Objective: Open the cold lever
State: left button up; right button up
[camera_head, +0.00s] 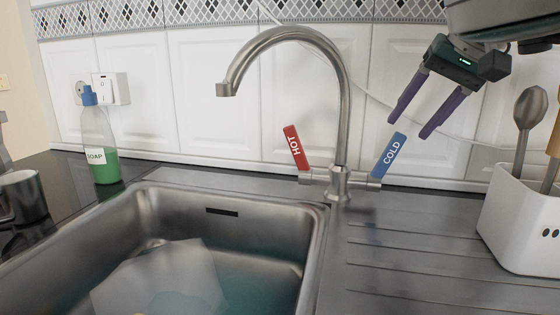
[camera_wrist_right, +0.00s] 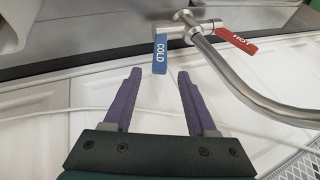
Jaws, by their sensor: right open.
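The blue cold lever (camera_head: 389,155) stands on the right of the steel tap (camera_head: 342,130), tilted up to the right. The red hot lever (camera_head: 295,147) stands on the left, tilted up to the left. My right gripper (camera_head: 408,125) is open and empty, with purple fingers pointing down toward the cold lever from above right. In the right wrist view, the cold lever (camera_wrist_right: 160,54) lies just ahead of the gap between the open fingers (camera_wrist_right: 158,76), apart from them. The hot lever (camera_wrist_right: 237,38) is further right there. My left gripper is not in view.
The steel sink (camera_head: 142,200) holds a pale angular object (camera_head: 165,282). A white utensil holder (camera_head: 520,220) stands at the right, with a spoon (camera_head: 529,110). A soap bottle (camera_head: 98,140) stands at the back left. The ribbed drainboard (camera_head: 420,245) is clear.

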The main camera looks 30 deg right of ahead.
aim_at(386, 157)
jog(key=x, duration=0.2)
jog(key=b+x, duration=0.1)
jog(key=x, duration=0.5)
jog(key=shift+s+a+f+b, duration=0.25)
jog(key=shift+a+b, duration=0.05)
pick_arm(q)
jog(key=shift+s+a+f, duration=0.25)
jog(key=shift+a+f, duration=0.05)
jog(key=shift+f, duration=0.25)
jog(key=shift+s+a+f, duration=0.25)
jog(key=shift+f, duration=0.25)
pick_arm(e)
jog(key=shift+w+f, duration=0.4)
jog(key=shift+f, duration=0.15)
grip_shut()
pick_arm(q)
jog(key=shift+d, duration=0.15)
